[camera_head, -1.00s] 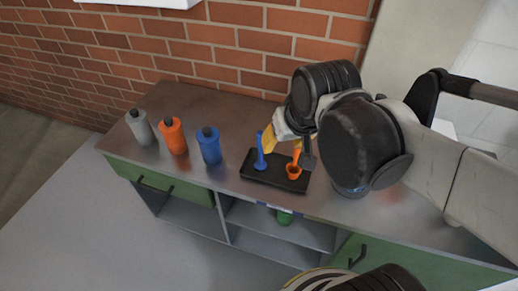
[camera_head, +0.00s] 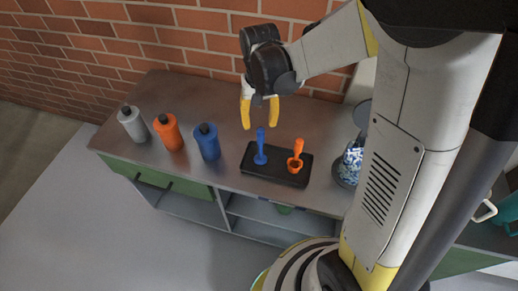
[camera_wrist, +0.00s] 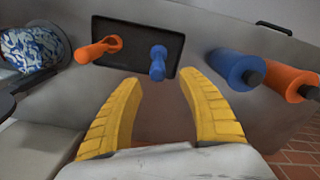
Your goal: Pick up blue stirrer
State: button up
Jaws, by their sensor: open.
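The blue stirrer (camera_head: 261,147) stands upright on the left part of a black tray (camera_head: 249,168). An orange stirrer or scoop (camera_head: 296,157) stands to its right on the same tray. My gripper (camera_head: 260,125) has yellow fingers and is spread open and empty, above and behind the blue stirrer in the head view. In the wrist view the blue stirrer (camera_wrist: 158,63) lies ahead of my gripper (camera_wrist: 166,88), between the lines of its two fingers and apart from them. The orange one (camera_wrist: 98,49) is to the left there.
A blue bottle (camera_head: 207,142), an orange bottle (camera_head: 168,132) and a grey bottle (camera_head: 132,124) stand left of the tray on the metal counter (camera_head: 210,92). A blue-and-white patterned object (camera_head: 350,163) is right of the tray. A brick wall (camera_head: 205,35) stands behind.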

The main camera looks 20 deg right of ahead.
aim_at(261, 130)
notch_tip(261, 130, down, 6)
jog(key=shift+s+d+r+b, duration=0.1)
jog(key=shift+d+r+b, duration=0.05)
jog(key=shift+b, duration=1.05)
jog(key=shift+r, duration=0.1)
grip_shut()
